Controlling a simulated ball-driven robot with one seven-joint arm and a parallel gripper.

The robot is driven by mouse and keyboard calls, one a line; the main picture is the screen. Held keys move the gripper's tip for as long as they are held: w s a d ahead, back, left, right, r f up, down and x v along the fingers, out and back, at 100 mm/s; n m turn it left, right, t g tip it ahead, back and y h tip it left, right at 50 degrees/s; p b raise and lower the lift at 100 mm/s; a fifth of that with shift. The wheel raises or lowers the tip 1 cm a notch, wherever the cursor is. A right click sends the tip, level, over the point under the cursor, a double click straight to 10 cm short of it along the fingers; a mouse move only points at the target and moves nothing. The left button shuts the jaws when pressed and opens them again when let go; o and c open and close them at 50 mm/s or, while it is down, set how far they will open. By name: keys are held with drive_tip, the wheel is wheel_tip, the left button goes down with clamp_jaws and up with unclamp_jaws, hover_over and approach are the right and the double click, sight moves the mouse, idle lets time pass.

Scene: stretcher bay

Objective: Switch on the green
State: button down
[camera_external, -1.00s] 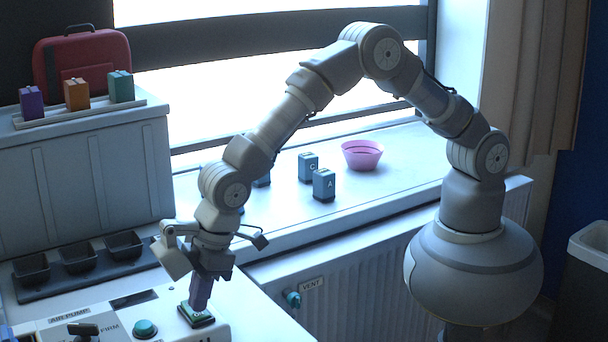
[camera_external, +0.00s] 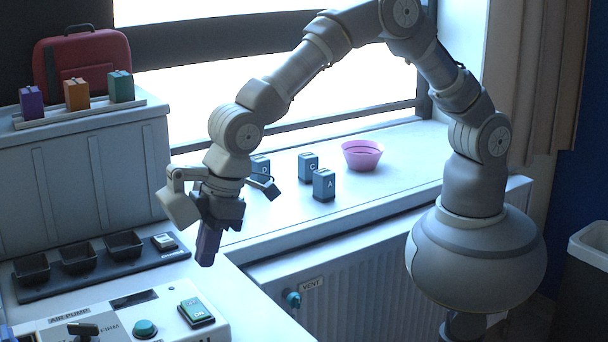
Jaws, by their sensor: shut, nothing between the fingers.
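A green rocker switch (camera_external: 196,311) in a dark frame sits at the right end of the pale control panel (camera_external: 62,338). Light lettering that looks like "ON" shows on it. Which way it is tipped is too small to tell. My gripper (camera_external: 206,262) is shut and empty, pointing down. It hangs in the air above and apart from the switch, and nothing covers the switch. A round teal button (camera_external: 145,328) is on the panel to the left of the switch.
A dark lever (camera_external: 82,329) is at the panel's left, near an "AIR PUMP" label. Behind the panel lies a dark tray (camera_external: 100,272) with several cups and a small pale block (camera_external: 164,241). Lettered blocks (camera_external: 324,185) and a pink bowl (camera_external: 362,155) stand on the sill.

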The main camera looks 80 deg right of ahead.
drive_tip(key=v, duration=0.4)
drive_tip(key=shift+s+a+r, duration=0.1)
drive_tip(key=shift+s+a, duration=0.15)
drive_tip(key=shift+s, duration=0.05)
drive_tip(key=shift+w, duration=0.1)
